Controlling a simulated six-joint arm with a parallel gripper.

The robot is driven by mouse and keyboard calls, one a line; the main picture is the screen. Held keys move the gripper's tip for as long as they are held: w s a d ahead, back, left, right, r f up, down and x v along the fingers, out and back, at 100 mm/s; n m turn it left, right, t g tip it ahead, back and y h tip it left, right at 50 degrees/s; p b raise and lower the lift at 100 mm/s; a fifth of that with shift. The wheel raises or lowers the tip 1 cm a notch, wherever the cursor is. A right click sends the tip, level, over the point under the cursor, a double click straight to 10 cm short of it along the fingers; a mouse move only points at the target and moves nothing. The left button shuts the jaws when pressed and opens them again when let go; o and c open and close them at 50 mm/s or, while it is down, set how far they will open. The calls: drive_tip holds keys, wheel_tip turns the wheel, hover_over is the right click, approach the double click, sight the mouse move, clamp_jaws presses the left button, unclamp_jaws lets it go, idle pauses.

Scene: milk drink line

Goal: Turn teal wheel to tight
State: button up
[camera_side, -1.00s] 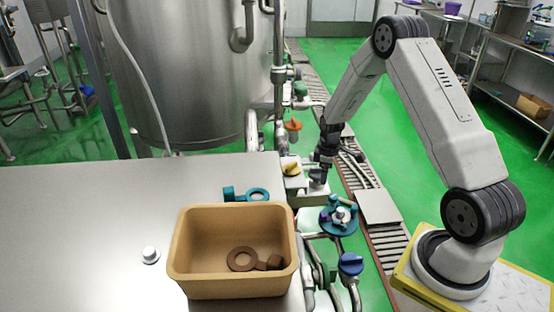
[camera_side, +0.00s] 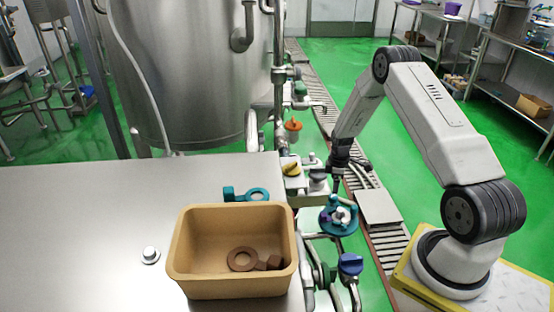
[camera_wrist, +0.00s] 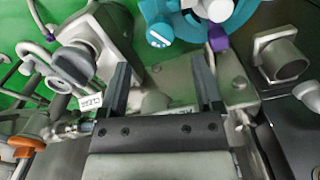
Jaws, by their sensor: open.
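The teal wheel (camera_side: 338,222) is mounted on the pipework right of the steel table, with a white hub at its centre. In the wrist view part of the teal wheel (camera_wrist: 190,18) shows at the top, with a white mark and a purple piece on it; the rest is out of frame. My gripper (camera_side: 335,185) hangs just above and behind the wheel in the side view. In the wrist view my gripper (camera_wrist: 165,72) has its two dark fingers spread apart, with nothing between them, short of the wheel.
A yellow knob (camera_side: 291,169), an orange valve (camera_side: 293,126) and a blue knob (camera_side: 351,264) sit along the pipes near the wheel.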

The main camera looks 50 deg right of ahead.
sight(333, 196)
drive_tip(key=shift+f, duration=2.95)
drive_tip(key=shift+c, duration=0.3)
clamp_jaws()
